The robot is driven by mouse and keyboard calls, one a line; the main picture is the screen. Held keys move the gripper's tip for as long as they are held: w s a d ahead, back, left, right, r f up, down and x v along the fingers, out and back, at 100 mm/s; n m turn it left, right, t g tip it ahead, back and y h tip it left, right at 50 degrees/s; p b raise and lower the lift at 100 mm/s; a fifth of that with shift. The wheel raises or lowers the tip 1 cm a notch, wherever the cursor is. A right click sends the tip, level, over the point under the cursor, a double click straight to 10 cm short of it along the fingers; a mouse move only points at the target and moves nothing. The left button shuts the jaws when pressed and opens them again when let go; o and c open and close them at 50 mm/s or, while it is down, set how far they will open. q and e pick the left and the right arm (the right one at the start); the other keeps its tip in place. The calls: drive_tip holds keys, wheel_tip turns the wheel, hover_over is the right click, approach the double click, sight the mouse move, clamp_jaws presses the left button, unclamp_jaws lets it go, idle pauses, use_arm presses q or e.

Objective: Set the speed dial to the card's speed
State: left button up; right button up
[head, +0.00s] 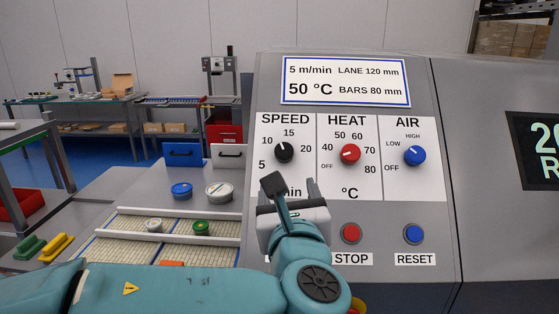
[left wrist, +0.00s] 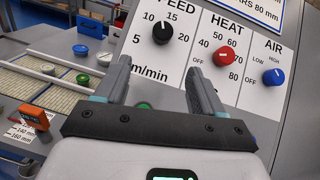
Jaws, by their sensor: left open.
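The card (head: 346,81) at the top of the panel reads 5 m/min, lane 120 mm, 50 °C, bars 80 mm. The black speed dial (head: 284,152) has marks 5, 10, 15 and 20; its white pointer points up and slightly left, seemingly between 10 and 15. The dial also shows in the left wrist view (left wrist: 163,33), beyond the fingertips. My left gripper (head: 292,185) is open and empty, just below the dial and apart from it, covering part of the m/min label. In the left wrist view its fingers (left wrist: 160,70) are spread wide. My right gripper is not in view.
The red heat dial (head: 350,154) and blue air dial (head: 415,155) sit right of the speed dial. Red stop (head: 351,233) and blue reset (head: 413,234) buttons are below. A green button (left wrist: 143,105) shows between my fingers. A lane bed with tubs lies left.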

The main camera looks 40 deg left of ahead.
sight(285, 156)
use_arm(q)
drive_tip(key=p+x, duration=0.1)
drive_tip(key=x, duration=0.5)
drive_tip(key=p+x, duration=0.2)
drive_tip(key=x, duration=0.5)
drive_tip(key=shift+w+d+r, duration=0.1)
drive_tip(key=shift+w+d, duration=0.05)
drive_tip(key=shift+w, duration=0.25)
drive_tip(key=shift+w+a, duration=0.25)
drive_tip(key=shift+a, duration=0.2)
drive_tip(key=shift+d, duration=0.15)
drive_tip(key=shift+c, duration=1)
drive_tip(key=c, duration=0.9)
